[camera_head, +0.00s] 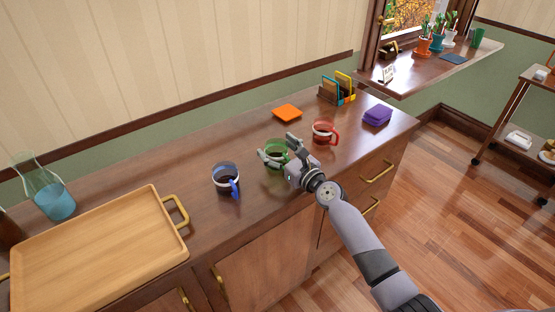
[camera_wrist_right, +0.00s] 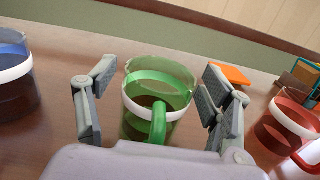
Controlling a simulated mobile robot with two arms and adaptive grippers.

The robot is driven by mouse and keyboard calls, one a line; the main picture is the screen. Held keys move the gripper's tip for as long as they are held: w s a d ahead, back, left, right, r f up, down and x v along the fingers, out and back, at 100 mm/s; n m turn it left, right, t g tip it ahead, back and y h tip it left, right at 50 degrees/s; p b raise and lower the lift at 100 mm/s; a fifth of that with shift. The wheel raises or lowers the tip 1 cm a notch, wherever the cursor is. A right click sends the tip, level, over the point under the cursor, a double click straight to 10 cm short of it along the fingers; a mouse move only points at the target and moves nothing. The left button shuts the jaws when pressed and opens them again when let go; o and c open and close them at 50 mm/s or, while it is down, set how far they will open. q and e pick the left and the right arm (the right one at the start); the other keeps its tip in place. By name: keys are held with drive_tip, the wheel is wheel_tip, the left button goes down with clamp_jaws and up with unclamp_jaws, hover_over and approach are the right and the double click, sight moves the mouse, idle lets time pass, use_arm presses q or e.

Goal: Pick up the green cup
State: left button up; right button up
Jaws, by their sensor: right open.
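The green cup (camera_head: 275,158) is see-through, with a white band and dark liquid inside, and stands upright on the wooden cabinet top. My right gripper (camera_head: 281,146) is open around it, with one finger on each side. In the right wrist view the green cup (camera_wrist_right: 155,100) sits between the open fingers of my right gripper (camera_wrist_right: 160,103), its green handle facing me. Gaps show between both fingers and the cup. Part of the cup is hidden by the gripper in the head view. My left gripper is not in view.
A blue cup (camera_head: 226,179) stands left of the green cup and a red cup (camera_head: 324,134) right of it. A wooden tray (camera_head: 100,245) and a glass carafe (camera_head: 47,190) are further left. Orange coasters (camera_head: 287,112) and purple cloths (camera_head: 377,115) lie behind and right.

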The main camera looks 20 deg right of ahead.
drive_tip(key=c, duration=1.4)
